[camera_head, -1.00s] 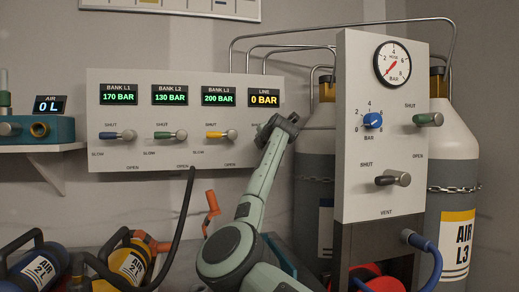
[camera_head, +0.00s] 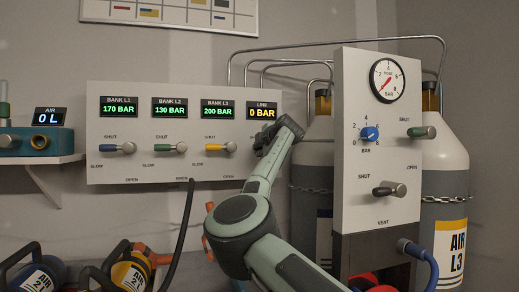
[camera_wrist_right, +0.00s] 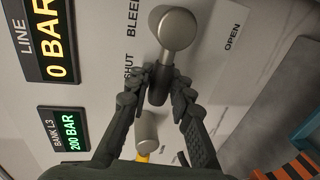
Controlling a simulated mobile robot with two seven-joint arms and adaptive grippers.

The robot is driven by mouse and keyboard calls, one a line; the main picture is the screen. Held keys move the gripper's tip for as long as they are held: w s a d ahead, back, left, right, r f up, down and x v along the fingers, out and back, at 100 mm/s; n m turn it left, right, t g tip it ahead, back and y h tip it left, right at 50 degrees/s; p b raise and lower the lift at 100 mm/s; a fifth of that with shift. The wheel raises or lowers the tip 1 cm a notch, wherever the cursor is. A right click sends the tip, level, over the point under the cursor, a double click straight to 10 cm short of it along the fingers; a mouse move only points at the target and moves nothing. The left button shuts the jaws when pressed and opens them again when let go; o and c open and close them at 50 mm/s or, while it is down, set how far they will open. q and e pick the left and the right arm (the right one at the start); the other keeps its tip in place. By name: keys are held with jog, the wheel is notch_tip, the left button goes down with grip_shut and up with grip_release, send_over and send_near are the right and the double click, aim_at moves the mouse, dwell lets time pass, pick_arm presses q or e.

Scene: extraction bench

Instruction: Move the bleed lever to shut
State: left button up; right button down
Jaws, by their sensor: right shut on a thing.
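The bleed lever shows in the right wrist view, with a round metal hub (camera_wrist_right: 178,30) and a dark handle (camera_wrist_right: 159,87). The handle points down in that picture, beside the SHUT lettering and away from the OPEN lettering. My right gripper (camera_wrist_right: 160,82) is shut on the handle, one finger on each side. In the head view my right gripper (camera_head: 270,137) is at the right end of the white bank panel (camera_head: 110,172), below the LINE display (camera_head: 262,113), and hides the bleed lever. My left gripper is not in view.
Levers for banks L1 (camera_head: 127,148), L2 (camera_head: 180,147) and L3 (camera_head: 228,147) are left of the gripper. A grey panel with gauge (camera_head: 388,81) and vent lever (camera_head: 395,189) stands close on the right. A black hose (camera_head: 184,225) hangs below the bank panel.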

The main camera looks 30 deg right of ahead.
jog(key=shift+r, duration=0.15)
jog(key=c, duration=1.3)
grip_release()
jog(key=v, duration=1.2)
